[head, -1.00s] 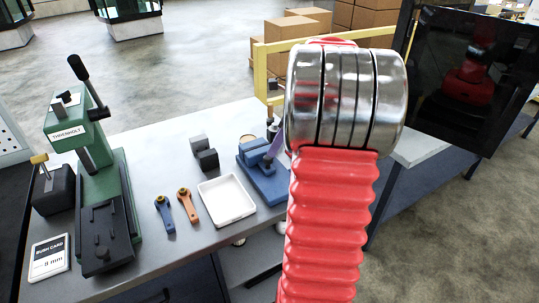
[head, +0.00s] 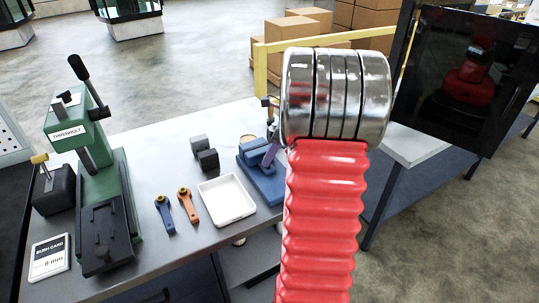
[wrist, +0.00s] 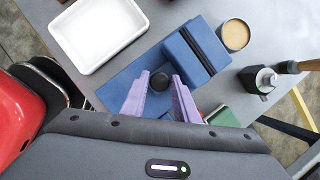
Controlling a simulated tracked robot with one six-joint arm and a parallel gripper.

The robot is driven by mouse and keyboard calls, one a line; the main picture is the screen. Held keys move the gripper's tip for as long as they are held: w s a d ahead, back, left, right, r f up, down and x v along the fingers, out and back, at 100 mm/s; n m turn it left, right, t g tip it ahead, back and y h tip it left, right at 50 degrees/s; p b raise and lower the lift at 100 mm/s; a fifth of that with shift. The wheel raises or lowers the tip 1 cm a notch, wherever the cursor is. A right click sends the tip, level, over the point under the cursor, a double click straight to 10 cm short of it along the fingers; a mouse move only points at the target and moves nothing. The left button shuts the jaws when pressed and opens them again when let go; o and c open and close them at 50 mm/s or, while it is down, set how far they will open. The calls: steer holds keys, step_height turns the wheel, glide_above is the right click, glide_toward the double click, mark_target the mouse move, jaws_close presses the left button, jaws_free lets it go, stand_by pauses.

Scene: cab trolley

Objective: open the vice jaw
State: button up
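The blue vice (head: 262,180) stands on the grey bench, partly hidden by my red arm in the head view. In the wrist view its blue jaw block (wrist: 197,50) with a dark strip lies just beyond my fingertips. A round black knob (wrist: 159,82) sits on the vice's blue base. My gripper (wrist: 160,74) has its two purple fingers apart, one on each side of the knob, with narrow gaps seeming to show. Whether they touch it I cannot tell. In the head view one purple finger (head: 271,152) shows over the vice.
A white tray (head: 227,201) lies left of the vice. Two dark blocks (head: 203,152), a blue-handled tool (head: 165,214) and an orange-handled tool (head: 188,206) lie nearby. A green press (head: 118,190) stands at left. A round tan-topped tin (wrist: 236,35) is close beside the jaw.

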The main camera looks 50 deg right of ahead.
jaws_close()
steer(key=s, duration=0.2)
steer(key=s+a, duration=0.1)
steer(key=s, duration=0.2)
steer(key=s+a, duration=0.1)
steer(key=s, duration=0.2)
steer(key=shift+s+a, duration=0.2)
steer(key=shift+s, duration=0.05)
steer(key=shift+o, duration=2.2)
jaws_free()
steer(key=shift+a, duration=0.1)
steer(key=shift+r, duration=0.1)
